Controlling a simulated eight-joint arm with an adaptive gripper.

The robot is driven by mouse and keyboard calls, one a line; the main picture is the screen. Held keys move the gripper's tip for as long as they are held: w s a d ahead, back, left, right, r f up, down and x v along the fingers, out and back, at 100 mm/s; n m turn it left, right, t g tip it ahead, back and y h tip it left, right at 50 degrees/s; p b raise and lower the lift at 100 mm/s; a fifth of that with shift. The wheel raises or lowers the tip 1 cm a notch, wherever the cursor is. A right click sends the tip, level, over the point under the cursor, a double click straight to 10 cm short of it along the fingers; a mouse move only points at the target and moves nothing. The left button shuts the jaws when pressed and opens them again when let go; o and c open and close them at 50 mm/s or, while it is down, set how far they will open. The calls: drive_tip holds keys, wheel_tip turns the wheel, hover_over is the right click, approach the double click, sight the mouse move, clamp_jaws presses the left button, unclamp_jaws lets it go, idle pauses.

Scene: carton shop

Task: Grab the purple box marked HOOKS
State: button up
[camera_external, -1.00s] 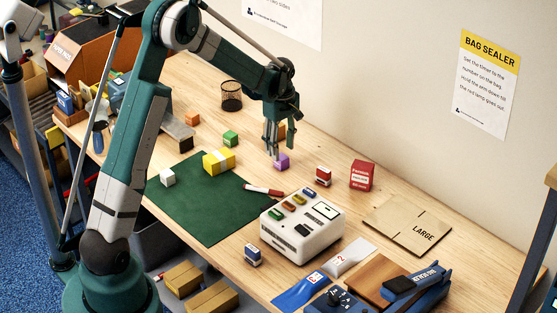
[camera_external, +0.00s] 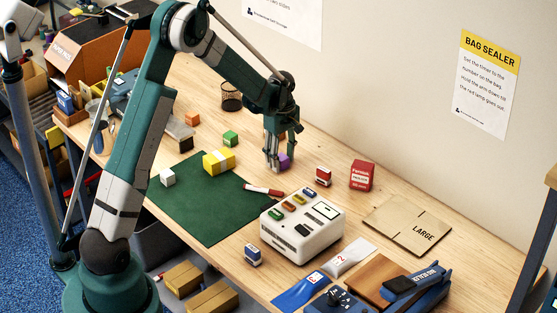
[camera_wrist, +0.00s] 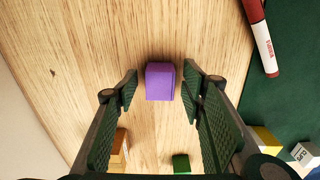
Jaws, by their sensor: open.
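The purple box (camera_wrist: 160,82) stands on the wooden table, between and just beyond my open fingertips in the wrist view. No marking on it is readable from here. In the external view the purple box (camera_external: 284,161) is partly hidden behind my fingers. My gripper (camera_external: 274,165) is low over the table there, with its fingertips close to the box. In the wrist view my gripper (camera_wrist: 158,85) is open, with a textured pad on each side and nothing held.
An orange box (camera_wrist: 120,147) and a green box (camera_wrist: 181,163) are near the fingers. A red-and-white marker (camera_external: 262,191) lies on the green mat (camera_external: 205,215)'s edge. A yellow box (camera_external: 219,161) sits on the mat. A white device (camera_external: 302,228) stands in front.

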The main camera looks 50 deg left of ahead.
sight(281, 157)
drive_tip(key=c, duration=1)
drive_tip(key=shift+r, duration=0.15)
drive_tip(key=shift+r, duration=4.9)
